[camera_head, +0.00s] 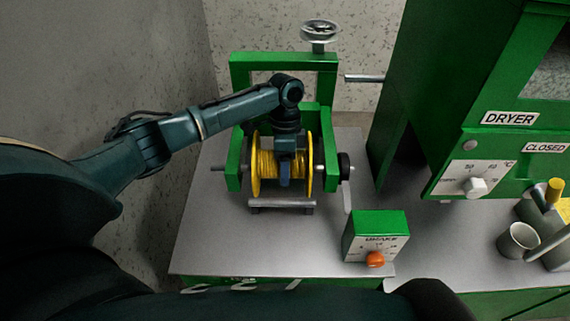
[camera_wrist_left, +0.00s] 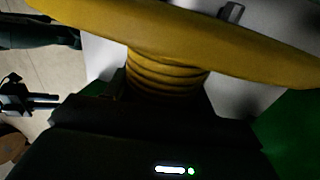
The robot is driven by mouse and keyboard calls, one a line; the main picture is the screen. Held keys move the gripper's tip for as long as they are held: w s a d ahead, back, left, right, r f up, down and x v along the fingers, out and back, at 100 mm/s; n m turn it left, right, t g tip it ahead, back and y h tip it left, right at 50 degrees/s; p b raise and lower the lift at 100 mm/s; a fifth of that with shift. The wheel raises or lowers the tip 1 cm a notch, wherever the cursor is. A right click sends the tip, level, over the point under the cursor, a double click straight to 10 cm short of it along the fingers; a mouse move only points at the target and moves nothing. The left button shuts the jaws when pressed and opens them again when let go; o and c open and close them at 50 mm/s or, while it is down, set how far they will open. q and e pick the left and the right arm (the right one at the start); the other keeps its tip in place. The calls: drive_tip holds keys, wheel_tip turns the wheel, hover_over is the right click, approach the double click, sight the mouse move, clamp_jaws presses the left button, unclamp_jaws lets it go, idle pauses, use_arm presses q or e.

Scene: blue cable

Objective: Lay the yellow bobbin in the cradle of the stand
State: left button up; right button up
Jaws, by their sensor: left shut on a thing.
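The yellow bobbin (camera_head: 267,164) has two round flanges and a wound core. It is between the green uprights of the stand (camera_head: 235,165), and a thin rod sticks out on both sides. My left gripper (camera_head: 285,176) reaches down from above and is shut on the bobbin's wound middle. In the left wrist view one flange and the coiled core (camera_wrist_left: 165,75) fill the top, and the fingertips are hidden. The cradle's seats are mostly hidden, so I cannot tell whether the rod rests in them. A dark pronged part at the left wrist view's left edge may be my right gripper, but it is unclear.
A handwheel (camera_head: 319,31) tops the stand's frame. A brake box (camera_head: 375,238) with an orange knob stands front right. The green dryer (camera_head: 470,110) rises at right, near a grey cup (camera_head: 517,241). The grey tabletop (camera_head: 235,245) is clear in front.

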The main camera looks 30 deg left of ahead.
use_arm(q)
drive_tip(key=shift+f, duration=0.6)
idle(0.7)
drive_tip(key=o, duration=1.3)
drive_tip(key=shift+o, duration=1.4)
drive_tip(key=shift+s+f+b, duration=0.1)
drive_tip(key=shift+f+b, duration=0.05)
drive_tip(key=shift+b, duration=0.15)
drive_tip(key=v, duration=1.3)
drive_tip(key=shift+d+r+b, duration=0.1)
drive_tip(key=shift+r+b, duration=0.1)
drive_tip(key=shift+b, duration=0.15)
